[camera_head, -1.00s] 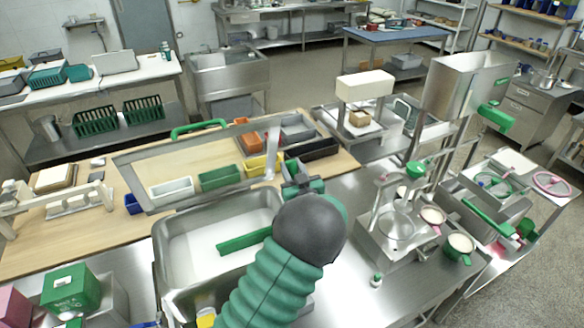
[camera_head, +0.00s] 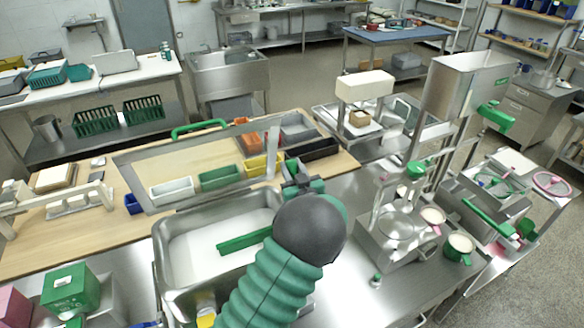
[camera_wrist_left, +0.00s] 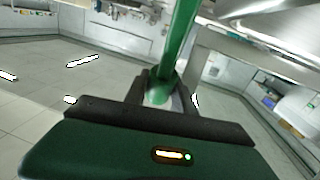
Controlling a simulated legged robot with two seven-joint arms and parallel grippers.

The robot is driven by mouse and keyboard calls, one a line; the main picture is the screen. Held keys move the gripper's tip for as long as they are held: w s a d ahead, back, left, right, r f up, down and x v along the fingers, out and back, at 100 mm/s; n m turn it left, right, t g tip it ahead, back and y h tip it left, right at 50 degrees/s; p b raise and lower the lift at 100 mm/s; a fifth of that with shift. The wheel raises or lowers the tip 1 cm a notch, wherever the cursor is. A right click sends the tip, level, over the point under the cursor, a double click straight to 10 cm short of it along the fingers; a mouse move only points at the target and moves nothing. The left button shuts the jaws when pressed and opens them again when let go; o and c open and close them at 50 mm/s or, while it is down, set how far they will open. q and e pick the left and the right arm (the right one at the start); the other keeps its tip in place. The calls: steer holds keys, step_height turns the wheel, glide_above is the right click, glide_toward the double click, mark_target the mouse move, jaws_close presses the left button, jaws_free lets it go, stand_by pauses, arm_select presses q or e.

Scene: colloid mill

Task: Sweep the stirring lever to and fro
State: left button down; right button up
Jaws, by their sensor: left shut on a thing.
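My left gripper (camera_head: 297,173) is at the far right corner of the steel vat, mostly behind my dark wrist and green arm in the head view. In the left wrist view the fingers (camera_wrist_left: 161,85) are closed around the lower end of a green bar (camera_wrist_left: 180,38), which looks like the stirring lever. A pale rounded end shows between the fingers. In the head view a green bar (camera_head: 243,240) lies across the vat (camera_head: 163,262) above white contents and runs behind my arm. Whether it joins the held bar is hidden. My right gripper is not in view.
A clear framed panel (camera_head: 150,205) stands behind the vat, with several colored bins (camera_head: 220,177) beyond it. A steel machine (camera_head: 398,228) and a green cup (camera_head: 459,247) stand on the right. Bare steel table (camera_head: 350,285) lies right of my arm.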

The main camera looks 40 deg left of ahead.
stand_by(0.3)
arm_select(q)
steer(key=s+d+r+m+t+y+b, duration=0.1)
steer(key=s+d+t+y+b, duration=0.2)
steer(key=d+b, duration=0.4)
steer(key=y+b, duration=0.1)
steer(key=b, duration=0.3)
steer(key=shift+s+r+t, duration=0.25)
steer(key=shift+s+t, duration=0.05)
steer(key=c, duration=1)
jaws_free()
steer(key=shift+d, duration=0.1)
steer(key=shift+c, duration=0.2)
steer(key=b+v, duration=0.4)
steer(key=v, duration=1.3)
steer(key=shift+w+f, duration=0.2)
